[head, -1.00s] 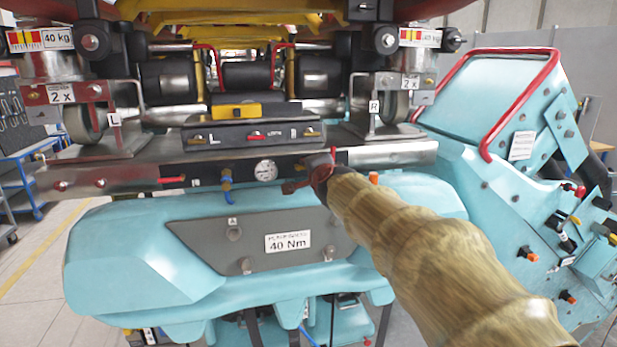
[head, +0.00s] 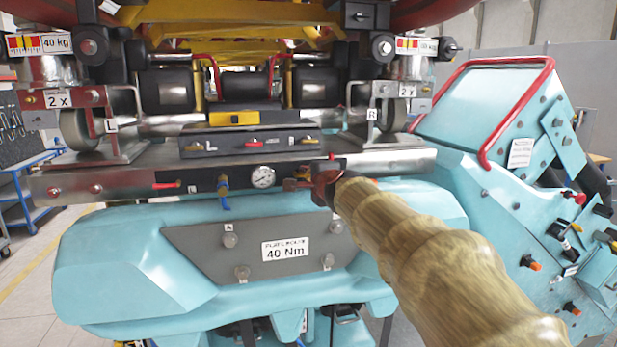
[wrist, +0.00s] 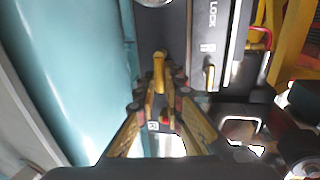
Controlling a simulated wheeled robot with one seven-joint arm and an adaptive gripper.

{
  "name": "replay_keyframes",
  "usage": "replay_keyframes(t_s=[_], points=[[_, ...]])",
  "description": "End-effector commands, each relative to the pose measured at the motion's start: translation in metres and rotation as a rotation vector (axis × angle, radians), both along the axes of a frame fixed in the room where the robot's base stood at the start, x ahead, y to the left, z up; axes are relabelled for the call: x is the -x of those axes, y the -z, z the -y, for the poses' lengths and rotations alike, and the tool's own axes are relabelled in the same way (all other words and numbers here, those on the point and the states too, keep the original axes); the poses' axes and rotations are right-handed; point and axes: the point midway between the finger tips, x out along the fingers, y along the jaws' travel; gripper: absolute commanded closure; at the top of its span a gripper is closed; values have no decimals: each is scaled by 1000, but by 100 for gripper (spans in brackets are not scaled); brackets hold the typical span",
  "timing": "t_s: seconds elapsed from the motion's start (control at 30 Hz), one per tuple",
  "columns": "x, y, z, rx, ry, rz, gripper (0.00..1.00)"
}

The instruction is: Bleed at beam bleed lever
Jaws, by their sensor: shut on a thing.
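My gripper (wrist: 164,84) is shut on a yellow lever (wrist: 160,62), whose rounded end stands up between the fingertips in the wrist view. I take this for the beam bleed lever, but I can read no name on it. In the head view my gripper (head: 308,185) is at the front face of the metal beam (head: 115,180), right of the round gauge (head: 262,177). There the gripper and my sleeved arm hide the lever.
A red lever (head: 168,185) and a blue valve (head: 223,187) are on the beam left of the gauge. A grey plate marked 40 Nm (head: 205,245) is below. The teal machine body with a red rail (head: 482,110) stands close at the right.

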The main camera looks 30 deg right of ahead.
Motion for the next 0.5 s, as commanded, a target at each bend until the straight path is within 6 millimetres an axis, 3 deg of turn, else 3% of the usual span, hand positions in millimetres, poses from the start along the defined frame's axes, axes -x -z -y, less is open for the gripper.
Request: replay_keyframes(t_s=[0.03,0.07,0.3,0.5], points=[[0,2,0,-2,0,-3,100],[0,2,0,-2,0,-3,89],[0,2,0,-1,0,-2,76],[0,1,0,0,0,-1,72]])
